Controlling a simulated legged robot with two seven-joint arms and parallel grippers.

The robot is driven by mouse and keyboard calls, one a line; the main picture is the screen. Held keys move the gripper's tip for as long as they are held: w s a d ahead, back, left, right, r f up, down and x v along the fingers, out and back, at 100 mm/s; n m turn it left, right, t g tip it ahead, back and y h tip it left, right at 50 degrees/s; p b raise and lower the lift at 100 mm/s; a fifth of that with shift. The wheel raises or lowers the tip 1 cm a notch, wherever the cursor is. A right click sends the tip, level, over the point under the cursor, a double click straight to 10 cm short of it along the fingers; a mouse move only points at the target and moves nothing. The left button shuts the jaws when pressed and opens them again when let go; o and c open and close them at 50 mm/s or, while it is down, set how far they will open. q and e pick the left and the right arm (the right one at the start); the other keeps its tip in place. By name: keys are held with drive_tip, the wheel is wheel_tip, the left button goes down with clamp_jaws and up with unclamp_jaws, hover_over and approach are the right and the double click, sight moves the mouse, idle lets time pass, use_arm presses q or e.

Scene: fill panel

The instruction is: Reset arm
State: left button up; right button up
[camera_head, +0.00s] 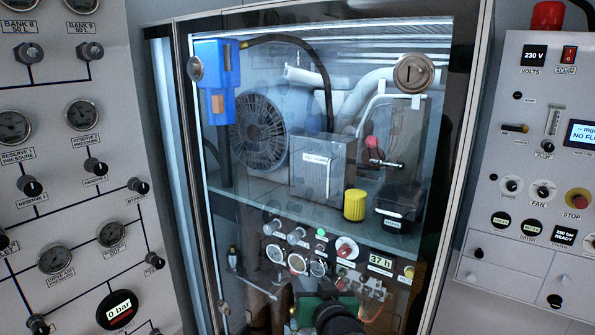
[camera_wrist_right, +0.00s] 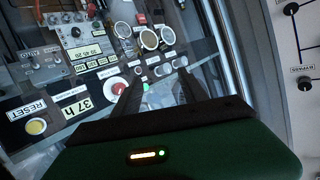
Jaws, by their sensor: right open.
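My right gripper (camera_head: 326,291) shows at the bottom middle of the head view, with its green body in front of the lower part of the fill panel. In the right wrist view its two dark fingers (camera_wrist_right: 160,88) stand apart, with nothing seen between them. The gauges and knobs of the panel show beyond the fingertips; I cannot tell the distance to them. A yellow button (camera_wrist_right: 36,126) beside a RESET label sits at the lower left of the wrist view, apart from the fingers. My left gripper is not in view.
A clear door (camera_head: 270,75) with a round lock (camera_head: 413,73) covers or fronts the cabinet. Inside are a fan (camera_head: 259,132), a yellow filter (camera_head: 355,205) and a shelf. Gauge panels flank it; a red STOP button (camera_head: 578,199) is at the right.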

drive_tip(key=s+d+f+g+h+b, duration=0.1)
drive_tip(key=s+d+f+g, duration=0.1)
drive_tip(key=s+d+f, duration=0.3)
drive_tip(key=s+d+f+g+b, duration=0.1)
drive_tip(key=s+d+f+g, duration=0.15)
drive_tip(key=f, duration=0.55)
drive_tip(key=s+d+f+g+h+b, duration=0.1)
drive_tip(key=s+d+f+g, duration=0.1)
drive_tip(key=s+f, duration=0.35)
drive_tip(key=s+d+f+g+h+b, duration=0.1)
drive_tip(key=s+d+f+g, duration=0.4)
drive_tip(key=s+f, duration=0.5)
drive_tip(key=s+d, duration=0.2)
drive_tip(key=s, duration=0.2)
drive_tip(key=shift+s+f+m, duration=0.2)
drive_tip(key=shift+m, duration=0.1)
drive_tip(key=shift+w, duration=0.1)
